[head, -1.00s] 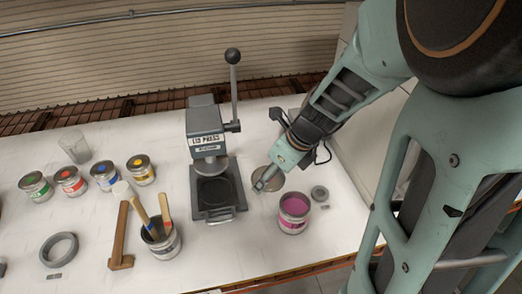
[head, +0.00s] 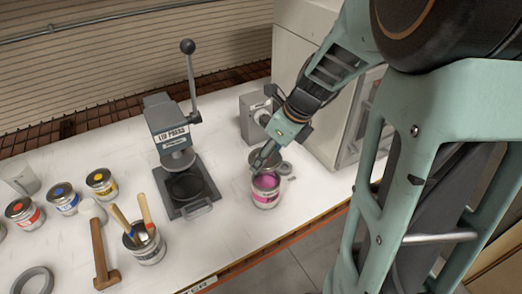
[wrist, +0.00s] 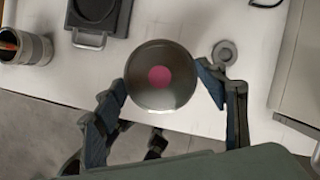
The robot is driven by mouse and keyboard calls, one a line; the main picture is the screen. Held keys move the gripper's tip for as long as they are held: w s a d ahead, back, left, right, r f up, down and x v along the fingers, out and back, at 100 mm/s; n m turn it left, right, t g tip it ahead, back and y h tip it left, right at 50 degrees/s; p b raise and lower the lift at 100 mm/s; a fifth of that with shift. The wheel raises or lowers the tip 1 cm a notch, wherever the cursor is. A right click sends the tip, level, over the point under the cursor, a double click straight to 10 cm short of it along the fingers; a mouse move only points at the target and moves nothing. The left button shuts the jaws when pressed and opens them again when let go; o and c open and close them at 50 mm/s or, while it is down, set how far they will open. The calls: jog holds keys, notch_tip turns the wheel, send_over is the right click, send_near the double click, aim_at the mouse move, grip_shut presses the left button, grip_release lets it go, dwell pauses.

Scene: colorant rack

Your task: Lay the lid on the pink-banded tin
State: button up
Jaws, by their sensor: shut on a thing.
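The pink-banded tin (head: 266,198) stands upright on the white bench, its open top showing pink colorant. My gripper (head: 262,163) is shut on the round metal lid (head: 260,154), holding it above the bench, just behind the tin's mouth in the head view. In the wrist view the lid (wrist: 160,98) lies between my two fingers (wrist: 165,92), with a pink dot at its middle. The tin cannot be seen in the wrist view; the lid covers that area.
The lid press (head: 170,130) with its upright lever stands left of the tin. A tin holding brushes (head: 146,252) and a wooden-handled tool (head: 99,255) are farther left. A small grey ring (head: 285,168) lies right of the tin. A grey box (head: 254,118) stands behind.

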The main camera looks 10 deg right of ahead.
jog(key=shift+d, duration=0.15)
jog(key=shift+r+p, duration=0.15)
jog(key=shift+p, duration=0.2)
jog(key=shift+f+b, duration=2.2)
jog(key=shift+f, duration=0.85)
jog(key=shift+f+b, duration=0.5)
jog(key=shift+f, duration=0.25)
jog(key=shift+r, duration=0.1)
jog(key=o, duration=0.9)
jog(key=shift+r, duration=0.1)
